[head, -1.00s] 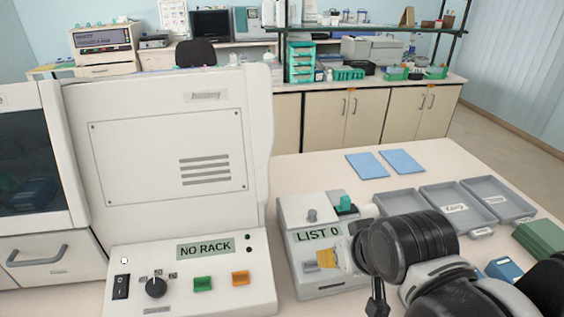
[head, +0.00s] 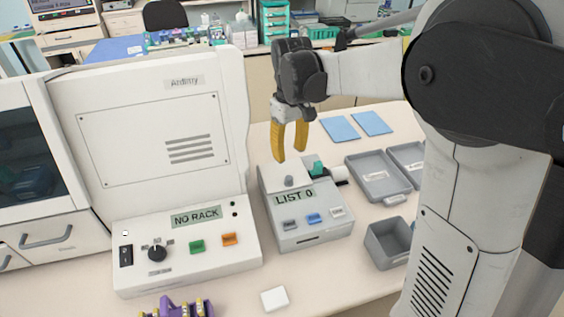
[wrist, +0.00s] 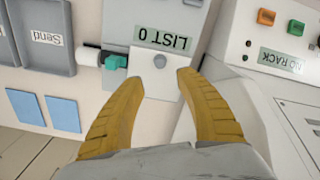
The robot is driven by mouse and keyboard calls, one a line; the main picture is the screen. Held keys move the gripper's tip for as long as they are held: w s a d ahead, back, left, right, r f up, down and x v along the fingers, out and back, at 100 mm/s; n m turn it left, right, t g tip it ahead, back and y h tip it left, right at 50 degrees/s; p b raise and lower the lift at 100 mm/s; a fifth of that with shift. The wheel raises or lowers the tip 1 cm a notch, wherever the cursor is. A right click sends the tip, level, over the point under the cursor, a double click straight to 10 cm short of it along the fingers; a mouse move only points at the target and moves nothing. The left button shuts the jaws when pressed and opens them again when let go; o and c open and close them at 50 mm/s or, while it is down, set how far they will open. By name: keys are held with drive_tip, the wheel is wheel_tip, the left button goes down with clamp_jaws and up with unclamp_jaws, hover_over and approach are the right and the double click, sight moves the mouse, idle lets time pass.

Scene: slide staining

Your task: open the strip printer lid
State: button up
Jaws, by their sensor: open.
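The strip printer (head: 308,231) is a light grey box with a "LIST 0" display, and blue, grey and white buttons on its front. The lid looks shut. A teal part (head: 318,168) sits beside the lid. My gripper (head: 290,157) is open and empty, pointing down above the back of the lid.
A large white machine (head: 150,130) with a "NO RACK" display stands to the left of the printer. Grey trays (head: 383,201), a grey bin (head: 374,258) and blue sheets (head: 340,129) lie to the right. A purple rack (head: 178,309) and a white block (head: 274,299) are in front.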

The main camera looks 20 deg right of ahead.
sight(289, 178)
wheel_tip(289, 178, down, 11)
drive_tip(key=b, duration=0.2)
drive_tip(key=shift+r+b, duration=0.2)
drive_tip(key=shift+b, duration=0.15)
drive_tip(key=shift+c, duration=0.5)
clamp_jaws()
